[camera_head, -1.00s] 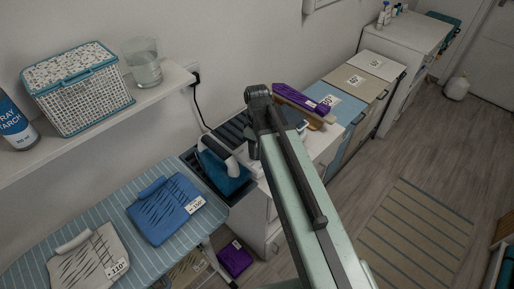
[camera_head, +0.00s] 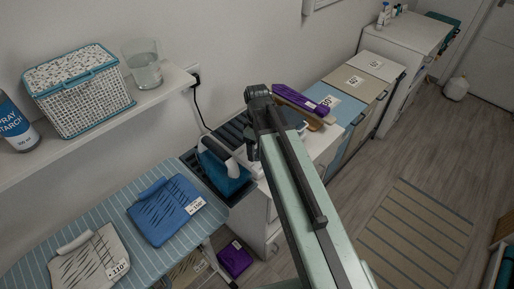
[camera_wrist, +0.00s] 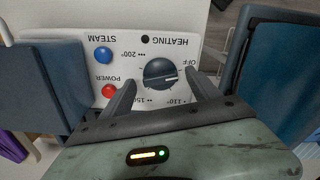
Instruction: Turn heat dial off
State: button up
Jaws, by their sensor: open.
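The heat dial (camera_wrist: 160,74) is a dark round knob on a white control panel (camera_wrist: 125,57), seen upside down in the wrist view. The labels around it read OFF at the right, 110 at the lower right, 150 at the lower left and 200 at the upper left. I cannot read for sure which mark its pointer faces. My gripper (camera_wrist: 160,78) is open, with one finger on each side of the dial. I cannot tell whether the fingers touch it. In the head view my arm hides most of the dial area.
A red POWER button (camera_wrist: 109,91) and a blue STEAM button (camera_wrist: 103,55) sit left of the dial. In the head view, a teal iron (camera_head: 226,172) stands left of my arm, and a purple folded item (camera_head: 300,98) lies behind it. An ironing board (camera_head: 115,200) is at lower left.

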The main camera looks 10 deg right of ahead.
notch_tip(320, 180, up, 8)
jog(key=p, duration=0.6)
jog(key=shift+f+p, duration=0.2)
jog(key=shift+p, duration=0.2)
jog(key=shift+f, duration=0.1)
jog(key=shift+f, duration=0.1)
